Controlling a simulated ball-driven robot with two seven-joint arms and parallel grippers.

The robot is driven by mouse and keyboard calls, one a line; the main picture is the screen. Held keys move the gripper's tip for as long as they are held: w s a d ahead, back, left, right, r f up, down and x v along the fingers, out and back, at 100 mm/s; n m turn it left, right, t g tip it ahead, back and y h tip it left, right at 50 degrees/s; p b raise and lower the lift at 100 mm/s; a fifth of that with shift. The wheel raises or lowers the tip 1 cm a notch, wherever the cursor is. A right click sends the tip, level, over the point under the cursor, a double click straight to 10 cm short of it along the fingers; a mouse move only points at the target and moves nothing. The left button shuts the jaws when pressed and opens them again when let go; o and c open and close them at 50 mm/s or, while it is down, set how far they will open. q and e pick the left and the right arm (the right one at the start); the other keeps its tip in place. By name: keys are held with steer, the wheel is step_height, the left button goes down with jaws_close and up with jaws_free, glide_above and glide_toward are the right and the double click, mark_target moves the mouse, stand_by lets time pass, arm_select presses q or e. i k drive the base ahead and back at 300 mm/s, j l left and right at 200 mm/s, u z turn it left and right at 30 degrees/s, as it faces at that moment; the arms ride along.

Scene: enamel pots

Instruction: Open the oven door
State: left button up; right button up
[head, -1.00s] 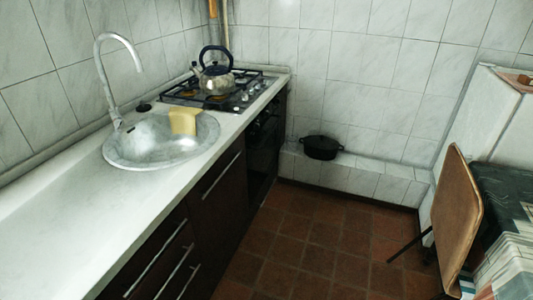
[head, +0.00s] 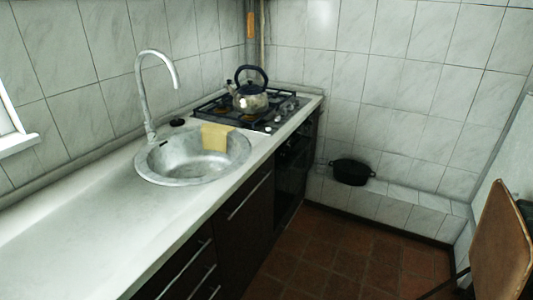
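The oven (head: 291,176) is a dark built-in unit under the gas hob (head: 262,110), at the far end of the counter in the head view. I see its front at a steep angle. Its door looks shut and no open gap shows. Its handle is too small and dark to make out clearly. Neither of my grippers is in view.
A kettle (head: 250,96) stands on the hob. The white counter (head: 110,212) with a round sink (head: 168,168) runs along the left. A black pot (head: 351,172) sits on the tiled ledge (head: 400,193). A chair (head: 497,245) stands at right. The brown floor (head: 340,250) between is clear.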

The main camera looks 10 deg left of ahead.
mark_target(290, 182)
steer(key=i+l+u, duration=0.85)
